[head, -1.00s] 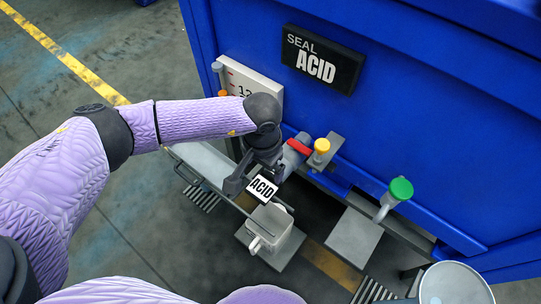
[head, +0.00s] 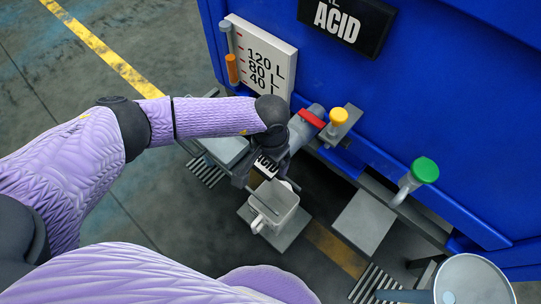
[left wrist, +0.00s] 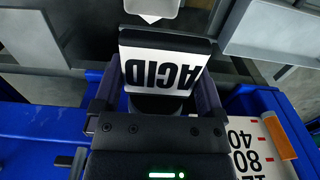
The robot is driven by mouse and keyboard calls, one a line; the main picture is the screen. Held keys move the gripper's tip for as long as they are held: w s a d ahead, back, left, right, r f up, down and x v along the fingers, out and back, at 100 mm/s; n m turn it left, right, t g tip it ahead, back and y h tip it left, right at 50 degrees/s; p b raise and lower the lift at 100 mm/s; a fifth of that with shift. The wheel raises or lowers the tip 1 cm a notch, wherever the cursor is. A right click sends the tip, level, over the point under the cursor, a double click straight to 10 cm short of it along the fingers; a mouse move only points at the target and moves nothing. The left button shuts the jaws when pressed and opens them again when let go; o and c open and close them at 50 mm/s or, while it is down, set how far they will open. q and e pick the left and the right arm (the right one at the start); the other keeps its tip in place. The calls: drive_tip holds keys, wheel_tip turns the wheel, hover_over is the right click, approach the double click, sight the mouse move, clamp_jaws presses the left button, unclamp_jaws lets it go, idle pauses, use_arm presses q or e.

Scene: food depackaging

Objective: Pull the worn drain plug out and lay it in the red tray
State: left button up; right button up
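A grey drain pipe (head: 302,128) with a red band (head: 312,118) sticks out from the blue tank (head: 440,105). At its near end sits a dark block with a white ACID label (head: 267,166), partly hidden by my gripper. The label shows large in the left wrist view (left wrist: 163,66). I cannot tell whether this block is the drain plug itself. My left gripper (head: 266,181) is at the block, its fingers spread on either side; firm contact is not visible. My right gripper and a red tray are not in view.
A white jug (head: 284,197) stands below the pipe end on a grey plate. A level gauge (head: 262,58), a yellow knob (head: 339,116) and a green knob (head: 425,170) stand nearby. A round metal dish (head: 478,285) is at lower right. The floor at left is clear.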

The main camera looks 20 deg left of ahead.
use_arm(q)
drive_tip(key=c, duration=0.5)
drive_tip(key=shift+s+a+r+p, duration=0.1)
drive_tip(key=shift+s+a+p, duration=0.1)
drive_tip(key=shift+s+p, duration=0.2)
drive_tip(key=shift+s+a+p, duration=0.15)
drive_tip(key=shift+s+p, duration=0.15)
drive_tip(key=shift+s, duration=0.2)
drive_tip(key=shift+s+a+p, duration=0.35)
drive_tip(key=shift+s+p, duration=0.2)
drive_tip(key=shift+s, duration=0.4)
drive_tip(key=shift+s+a+p, duration=0.35)
drive_tip(key=shift+s+p, duration=0.25)
drive_tip(key=shift+s, duration=0.4)
drive_tip(key=shift+s+a+p, duration=0.35)
drive_tip(key=shift+s+p, duration=0.2)
drive_tip(key=shift+s, duration=0.4)
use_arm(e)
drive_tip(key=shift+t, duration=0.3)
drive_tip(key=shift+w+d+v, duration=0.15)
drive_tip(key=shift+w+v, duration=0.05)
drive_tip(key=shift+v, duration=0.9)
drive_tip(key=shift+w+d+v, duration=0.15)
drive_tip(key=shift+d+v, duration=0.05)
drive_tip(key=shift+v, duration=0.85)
